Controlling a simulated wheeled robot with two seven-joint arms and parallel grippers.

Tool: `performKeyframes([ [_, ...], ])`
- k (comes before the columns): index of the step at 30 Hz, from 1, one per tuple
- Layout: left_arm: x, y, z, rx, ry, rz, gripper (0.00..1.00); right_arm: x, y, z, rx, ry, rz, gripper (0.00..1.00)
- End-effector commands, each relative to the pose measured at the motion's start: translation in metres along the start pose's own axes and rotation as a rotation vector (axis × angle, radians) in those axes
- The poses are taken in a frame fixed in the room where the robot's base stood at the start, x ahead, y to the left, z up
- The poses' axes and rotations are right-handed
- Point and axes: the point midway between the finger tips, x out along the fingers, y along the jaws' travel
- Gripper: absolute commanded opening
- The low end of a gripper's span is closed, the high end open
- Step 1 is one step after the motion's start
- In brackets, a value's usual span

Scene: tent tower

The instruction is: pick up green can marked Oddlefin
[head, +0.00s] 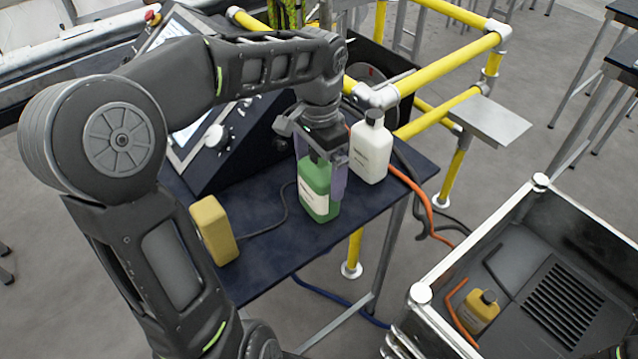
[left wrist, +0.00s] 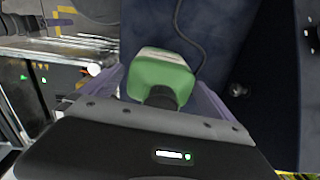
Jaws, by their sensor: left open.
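The green can (head: 318,188) with a pale label stands upright on the dark blue table (head: 290,240) in the head view. The writing on its label is too small to read. My left gripper (head: 322,172) is above the can, pointing down, with its fingers on either side of it. It is open. In the left wrist view the green can (left wrist: 162,70) sits between the two fingers, its dark cap towards the gripper body. My right gripper is not in view.
A white bottle (head: 371,150) stands close to the right of the can. A yellow block-like can (head: 214,230) is at the table's left. A console (head: 215,135) is behind. Yellow rails (head: 445,65) lie beyond. A crate (head: 540,185) at right holds a yellow bottle (head: 478,311).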

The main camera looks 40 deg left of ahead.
Motion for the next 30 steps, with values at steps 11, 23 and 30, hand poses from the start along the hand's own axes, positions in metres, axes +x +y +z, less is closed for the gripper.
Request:
performKeyframes([
  [11,-0.0003,0.0,-0.0001,0.0,0.0,0.0,0.93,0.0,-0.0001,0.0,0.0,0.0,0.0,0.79],
  [23,-0.0003,0.0,-0.0001,0.0,0.0,0.0,0.6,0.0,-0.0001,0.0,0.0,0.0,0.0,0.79],
  [30,-0.0003,0.0001,-0.0001,0.0,0.0,0.0,0.4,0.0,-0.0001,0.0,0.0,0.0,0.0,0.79],
])
